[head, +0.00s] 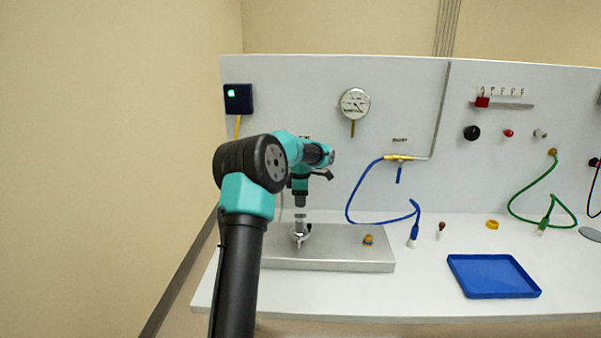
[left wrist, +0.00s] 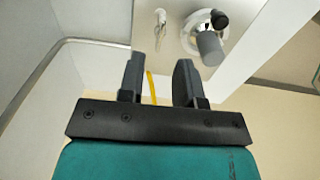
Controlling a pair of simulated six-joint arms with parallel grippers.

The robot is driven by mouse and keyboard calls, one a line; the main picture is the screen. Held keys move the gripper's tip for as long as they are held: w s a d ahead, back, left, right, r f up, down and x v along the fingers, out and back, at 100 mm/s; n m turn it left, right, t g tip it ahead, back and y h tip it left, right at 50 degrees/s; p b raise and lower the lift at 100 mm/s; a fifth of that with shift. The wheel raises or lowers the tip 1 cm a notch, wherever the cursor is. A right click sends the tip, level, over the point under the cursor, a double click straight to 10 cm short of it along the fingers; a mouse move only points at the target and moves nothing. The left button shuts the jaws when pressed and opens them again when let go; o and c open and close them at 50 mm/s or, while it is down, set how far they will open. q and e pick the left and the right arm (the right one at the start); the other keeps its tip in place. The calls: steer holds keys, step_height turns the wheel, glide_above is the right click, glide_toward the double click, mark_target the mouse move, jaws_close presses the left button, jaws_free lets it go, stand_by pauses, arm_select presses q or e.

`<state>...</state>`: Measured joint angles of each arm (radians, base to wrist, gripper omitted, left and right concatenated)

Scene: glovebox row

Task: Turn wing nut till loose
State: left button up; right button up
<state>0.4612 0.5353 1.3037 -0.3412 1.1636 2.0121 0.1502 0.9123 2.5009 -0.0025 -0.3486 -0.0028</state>
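A silver fitting with small side wings, which looks like the wing nut (head: 300,236), stands on a raised metal plate (head: 330,264) at the bench's left. My left gripper (head: 300,204) points down just above it, in line with a pale upright stub; whether they touch cannot be told. In the left wrist view the two dark fingers (left wrist: 160,75) are apart, with nothing clearly held between them. A grey cylinder with a dark knob (left wrist: 210,46) and a small pale part (left wrist: 160,27) lie beyond the fingertips; I cannot tell which is the nut. My right gripper is not in view.
A brass fitting (head: 368,239) sits on the plate's right part. A blue hose (head: 349,201) hangs to the right. A blue tray (head: 492,277) lies empty on the bench. A gauge (head: 355,104) and a green-lit box (head: 238,98) are on the back panel.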

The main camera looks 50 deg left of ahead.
arm_select(q)
step_height(320, 180, up, 12)
steer(key=shift+f, duration=0.2)
stand_by(0.8)
